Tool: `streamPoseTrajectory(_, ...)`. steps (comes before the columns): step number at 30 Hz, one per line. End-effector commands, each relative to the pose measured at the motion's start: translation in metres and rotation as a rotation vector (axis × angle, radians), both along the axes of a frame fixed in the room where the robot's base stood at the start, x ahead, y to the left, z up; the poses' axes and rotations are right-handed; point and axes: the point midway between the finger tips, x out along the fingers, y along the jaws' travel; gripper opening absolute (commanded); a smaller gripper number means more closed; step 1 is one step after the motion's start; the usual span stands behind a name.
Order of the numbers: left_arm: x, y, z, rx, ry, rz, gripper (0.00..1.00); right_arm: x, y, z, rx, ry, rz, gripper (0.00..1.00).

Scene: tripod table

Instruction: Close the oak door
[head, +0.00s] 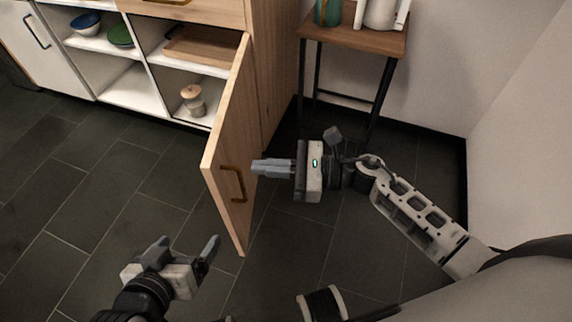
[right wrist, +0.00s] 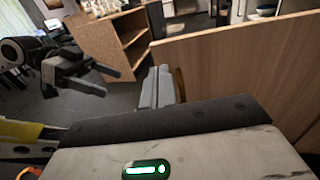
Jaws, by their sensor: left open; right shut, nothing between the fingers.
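The oak door (head: 229,140) of the cabinet stands wide open, swung out into the room from its hinge side at the right of the compartment. Its brass handle (head: 233,183) is on the face turned to the right. My right gripper (head: 254,166) is shut and empty, its fingertips at that face just above and right of the handle; I cannot tell if they touch. In the right wrist view the door (right wrist: 245,65) fills the right side, beside the shut fingers (right wrist: 157,88). My left gripper (head: 185,247) is open and empty, low and left of the door.
The open compartment holds a wooden tray (head: 200,47) and a lidded jar (head: 193,100). Bowls (head: 120,36) stand on shelves to the left. A small side table (head: 355,37) with a kettle (head: 381,13) stands right of the cabinet. The dark tiled floor left of the door is clear.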

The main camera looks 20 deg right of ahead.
Motion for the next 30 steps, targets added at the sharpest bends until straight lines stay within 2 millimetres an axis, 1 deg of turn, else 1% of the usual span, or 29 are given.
streamPoseTrajectory(1,0.0,0.0,0.002,0.0,-0.002,0.001,0.86,0.005,0.012,0.002,0.004,-0.003,0.002,0.0)
streamPoseTrajectory(6,0.0,0.001,0.004,0.002,-0.005,0.004,0.86,0.016,0.042,0.001,0.004,0.001,0.0,0.0)
streamPoseTrajectory(9,-0.001,0.001,0.004,0.002,-0.007,0.005,0.86,0.021,0.055,0.001,0.004,0.002,-0.001,0.0)
streamPoseTrajectory(12,-0.001,0.002,0.005,0.002,-0.007,0.004,0.86,0.024,0.063,0.001,0.003,0.002,0.0,0.0)
streamPoseTrajectory(16,-0.001,0.002,0.005,0.003,-0.008,0.005,0.86,0.026,0.069,0.0,0.002,0.003,-0.001,0.0)
streamPoseTrajectory(26,0.0,0.002,0.005,0.002,-0.009,0.006,0.86,0.026,0.069,0.0,0.001,0.003,-0.002,0.0)
streamPoseTrajectory(30,-0.001,0.002,0.002,0.0,-0.009,0.006,0.86,0.031,0.071,-0.001,0.002,0.001,-0.02,0.0)
